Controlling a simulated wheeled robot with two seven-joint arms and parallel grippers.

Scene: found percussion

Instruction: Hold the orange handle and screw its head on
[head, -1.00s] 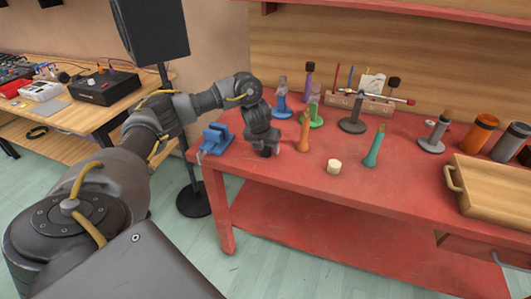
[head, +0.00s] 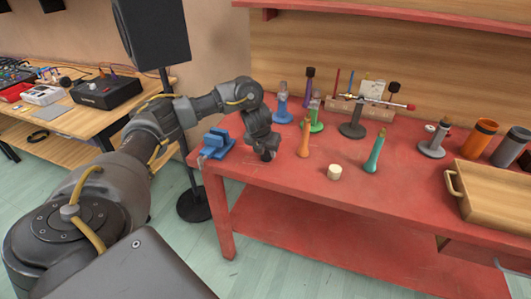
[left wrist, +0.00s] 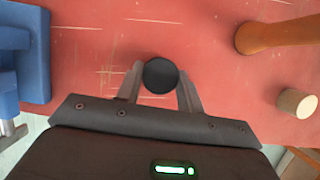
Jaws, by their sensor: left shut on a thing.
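The orange handle (head: 304,140) stands upright on the red table, with a narrow threaded-looking tip. It also shows in the left wrist view (left wrist: 268,36), at the upper right. My left gripper (head: 267,156) is low over the table, left of the orange handle and apart from it. In the left wrist view its fingers (left wrist: 160,88) are shut on a round black piece (left wrist: 160,74), seen end-on. Whether this black piece touches the table I cannot tell. My right gripper is not in view.
A blue vise (head: 216,142) stands left of my left gripper. A cream cylinder (head: 334,172) and a teal handle (head: 374,153) stand to the right. Blue (head: 282,107), green (head: 317,122) and purple handles are behind. A wooden tray (head: 490,190) lies far right.

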